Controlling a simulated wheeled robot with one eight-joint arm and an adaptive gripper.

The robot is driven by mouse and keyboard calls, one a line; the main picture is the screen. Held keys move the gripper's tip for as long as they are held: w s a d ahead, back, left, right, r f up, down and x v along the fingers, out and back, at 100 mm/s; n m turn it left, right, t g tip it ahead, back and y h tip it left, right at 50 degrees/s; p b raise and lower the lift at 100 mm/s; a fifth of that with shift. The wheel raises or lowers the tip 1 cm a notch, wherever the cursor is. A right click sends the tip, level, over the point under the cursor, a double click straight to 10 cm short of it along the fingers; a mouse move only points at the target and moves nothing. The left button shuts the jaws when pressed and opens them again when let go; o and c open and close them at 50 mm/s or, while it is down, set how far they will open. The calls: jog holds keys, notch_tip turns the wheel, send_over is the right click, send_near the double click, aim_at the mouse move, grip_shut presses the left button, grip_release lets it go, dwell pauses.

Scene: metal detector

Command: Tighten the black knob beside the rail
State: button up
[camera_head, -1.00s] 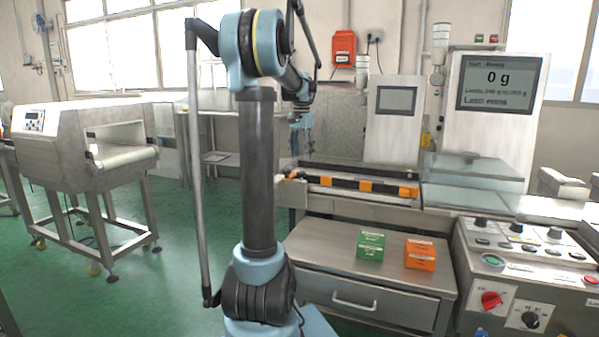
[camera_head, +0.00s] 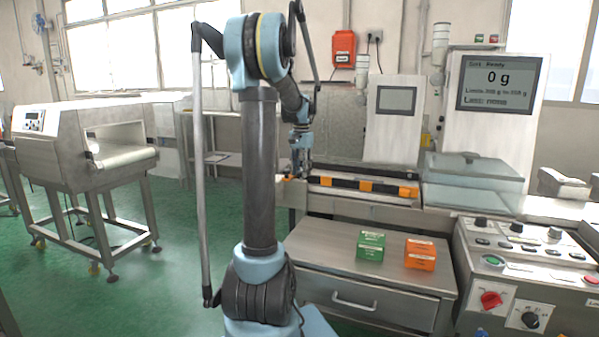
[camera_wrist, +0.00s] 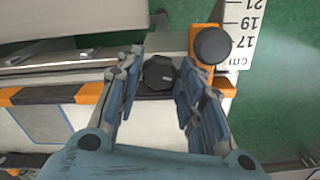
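The black knob (camera_wrist: 158,73) shows in the wrist view as a dark lobed knob with a light mark, beside the rail (camera_wrist: 50,92) with its orange and black bands. My gripper (camera_wrist: 157,88) is open, with one blue finger on each side of the knob and a visible gap at both sides. In the head view my gripper (camera_head: 299,170) points down at the left end of the rail (camera_head: 365,187), where it hides the knob.
A round black cap (camera_wrist: 212,45) on an orange bracket (camera_wrist: 222,77) stands close to the right finger, near a centimetre scale (camera_wrist: 238,35). A clear-lidded box (camera_head: 475,185) stands right of the rail. Green (camera_head: 371,246) and orange (camera_head: 421,254) boxes sit on the drawer cabinet below.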

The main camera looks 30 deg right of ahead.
jog(key=c, duration=0.4)
jog(key=shift+m, duration=0.3)
jog(key=m, duration=0.9)
jog(key=shift+m, duration=2.5)
jog(key=o, duration=1.1)
